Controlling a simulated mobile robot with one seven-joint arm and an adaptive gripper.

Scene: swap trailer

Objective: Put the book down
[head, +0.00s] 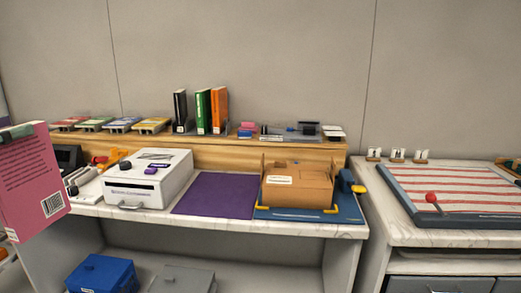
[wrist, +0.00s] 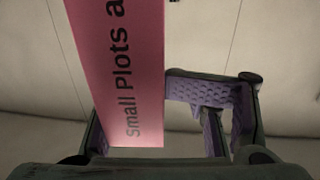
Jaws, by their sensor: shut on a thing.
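The book (head: 30,183) is pink, with a barcode and printed text on its cover. It is at the left edge of the head view, upright and slightly tilted, held in the air in front of the counter's left end. In the head view only a small part of the gripper (head: 14,133) shows at the book's top.
The marble counter (head: 150,217) holds a white box (head: 148,178), a purple mat (head: 216,195) that is bare, and a cardboard box (head: 297,186) on a blue mat. Binders (head: 203,110) stand on the wooden ledge behind. A striped board (head: 455,190) lies on the right counter. Blue and grey bins sit below.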

